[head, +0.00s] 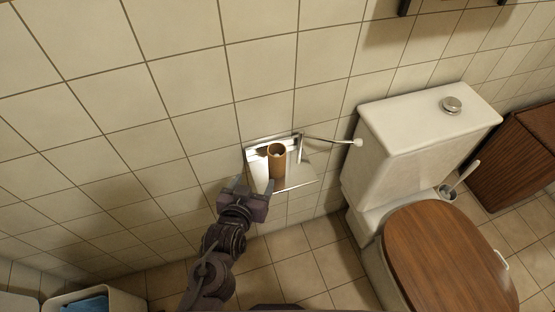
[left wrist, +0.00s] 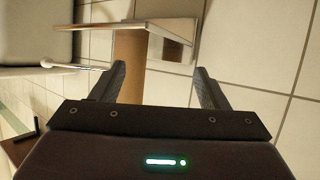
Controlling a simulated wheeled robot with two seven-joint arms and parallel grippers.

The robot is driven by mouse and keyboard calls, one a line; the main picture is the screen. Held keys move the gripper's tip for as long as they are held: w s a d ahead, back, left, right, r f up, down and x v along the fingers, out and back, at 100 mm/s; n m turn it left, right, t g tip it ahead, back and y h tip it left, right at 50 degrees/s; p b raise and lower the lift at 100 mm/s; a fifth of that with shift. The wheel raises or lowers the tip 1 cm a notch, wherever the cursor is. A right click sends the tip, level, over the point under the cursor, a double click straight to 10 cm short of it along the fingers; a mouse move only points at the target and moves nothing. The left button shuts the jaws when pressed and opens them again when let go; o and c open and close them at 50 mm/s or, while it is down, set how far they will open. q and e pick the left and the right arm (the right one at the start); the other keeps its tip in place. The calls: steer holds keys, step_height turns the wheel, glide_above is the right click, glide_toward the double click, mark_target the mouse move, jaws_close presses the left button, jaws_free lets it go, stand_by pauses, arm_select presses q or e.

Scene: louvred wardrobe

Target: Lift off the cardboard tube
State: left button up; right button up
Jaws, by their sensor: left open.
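The brown cardboard tube (head: 277,164) stands with its open end up at the wall holder (head: 300,180), a pale metal plate fixed to the tiles. A thin metal arm with a white round tip (head: 358,142) sticks out from the holder to the right, apart from the tube's open end. My left gripper (head: 253,185) is open, just in front of and left of the tube in the head view. In the left wrist view, the tube (left wrist: 130,68) shows beyond and between the two open fingers (left wrist: 161,85), nearer the left one. Contact is not visible. My right gripper is not in view.
A white toilet cistern (head: 425,130) and a wooden toilet lid (head: 445,255) stand right of the holder. A toilet brush (head: 455,185) is beside the cistern. A bin with blue contents (head: 90,303) is at the lower left. The tiled wall left of the holder is clear.

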mark_target(278, 153)
arm_select(q)
steer(key=d+r+t, duration=0.1)
steer(key=d+t, duration=0.2)
steer(key=w+d+r+t, duration=0.1)
steer(key=d, duration=0.1)
steer(key=shift+r+h, duration=0.3)
steer(key=shift+w+d+r+t, duration=0.15)
steer(key=shift+t, duration=0.15)
steer(key=x, duration=0.7)
steer(key=shift+w, duration=0.25)
steer(key=shift+a, duration=0.25)
steer(key=c, duration=1)
steer(key=shift+c, duration=0.2)
steer(key=shift+r+p, duration=0.1)
steer(key=shift+p, duration=0.25)
step_height(278, 153, up, 20)
steer(key=p, duration=1.8)
steer(key=shift+p, duration=0.3)
